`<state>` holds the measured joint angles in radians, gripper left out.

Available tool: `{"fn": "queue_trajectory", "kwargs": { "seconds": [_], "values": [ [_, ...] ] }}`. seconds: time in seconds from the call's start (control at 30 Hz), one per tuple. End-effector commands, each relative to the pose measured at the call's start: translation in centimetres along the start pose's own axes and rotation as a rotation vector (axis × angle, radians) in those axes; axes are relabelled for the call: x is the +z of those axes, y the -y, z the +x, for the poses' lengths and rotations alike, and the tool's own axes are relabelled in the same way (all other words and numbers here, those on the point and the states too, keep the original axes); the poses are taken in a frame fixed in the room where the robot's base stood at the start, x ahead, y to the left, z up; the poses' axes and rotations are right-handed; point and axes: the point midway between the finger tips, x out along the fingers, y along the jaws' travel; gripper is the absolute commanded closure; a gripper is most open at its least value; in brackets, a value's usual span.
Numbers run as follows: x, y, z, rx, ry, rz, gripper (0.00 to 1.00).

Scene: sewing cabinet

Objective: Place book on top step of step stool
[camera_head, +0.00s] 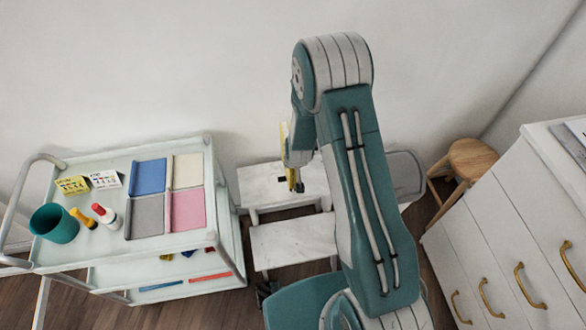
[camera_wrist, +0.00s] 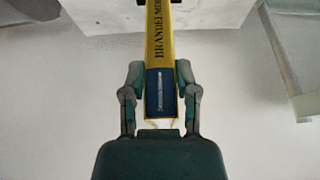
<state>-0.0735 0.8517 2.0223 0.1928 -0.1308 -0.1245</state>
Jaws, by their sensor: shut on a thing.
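A book with a yellow spine, dark lettering and a blue end (camera_wrist: 159,45) is between the two fingers of my gripper (camera_wrist: 160,82) in the wrist view. The fingers are shut on its blue end. In the head view a yellow strip of the book (camera_head: 284,134) shows beside my arm, which hides most of it. The step stool is white and marbled, with a top step (camera_head: 262,196) and a lower step (camera_head: 290,244). The book appears in front of or over the top step; I cannot tell whether it touches it. My arm covers the stool's right side.
A white cart (camera_head: 95,258) stands left of the stool, holding a teal cup (camera_head: 54,224), bottles and coloured panels. A wooden stool (camera_head: 470,158) and a white drawer cabinet (camera_head: 500,235) stand at the right. A grey bin-like object (camera_head: 404,175) is partly behind my arm.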

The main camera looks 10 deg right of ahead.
Motion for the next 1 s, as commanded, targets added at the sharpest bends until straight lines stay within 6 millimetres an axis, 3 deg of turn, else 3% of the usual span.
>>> {"fn": "queue_trajectory", "kwargs": {
  "seconds": [0.2, 0.57, 0.6, 0.63, 1.0],
  "values": [
    [1.0, 0.0, 2.5, 0.000, -0.001, 0.000, 1.00],
    [1.1, 0.0, 2.9, 0.000, -0.002, 0.000, 1.00],
    [1.2, 0.0, 2.9, 0.000, 0.001, 0.000, 0.43],
    [1.2, 0.0, 2.9, 0.000, 0.001, 0.000, 0.29],
    [1.2, 0.0, 2.9, 0.000, 0.001, 0.000, 0.26]
  ]
}}
